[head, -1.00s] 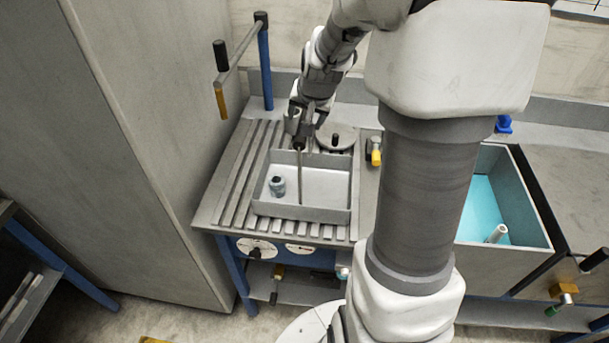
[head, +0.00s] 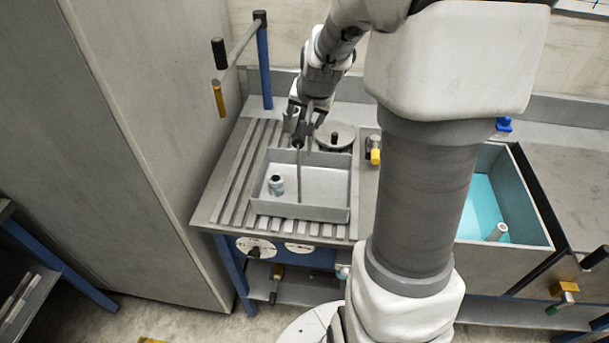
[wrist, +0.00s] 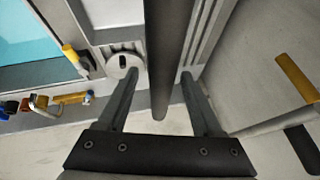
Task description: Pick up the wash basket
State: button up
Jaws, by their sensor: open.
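The wash basket (head: 262,207) is a grey rectangular tray with low walls. It sits on the slatted drainboard at the left of the bench. A small bluish bottle (head: 275,185) stands inside at the left. My gripper (head: 298,138) is open and points down at the top of the rod. In the wrist view a dark bar (wrist: 168,50), seemingly the handle, runs between the fingers of my gripper (wrist: 159,85). Whether a finger touches it I cannot tell.
A yellow valve (head: 375,156) is to the right. A blue post with a bar (head: 265,65) stands behind left. A tank with turquoise liquid (head: 482,205) is farther right. A tall grey cabinet (head: 130,150) borders the left.

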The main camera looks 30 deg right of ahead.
jog(key=shift+c, duration=0.4)
grip_shut()
jog(key=shift+s+f, duration=0.1)
dwell(0.8)
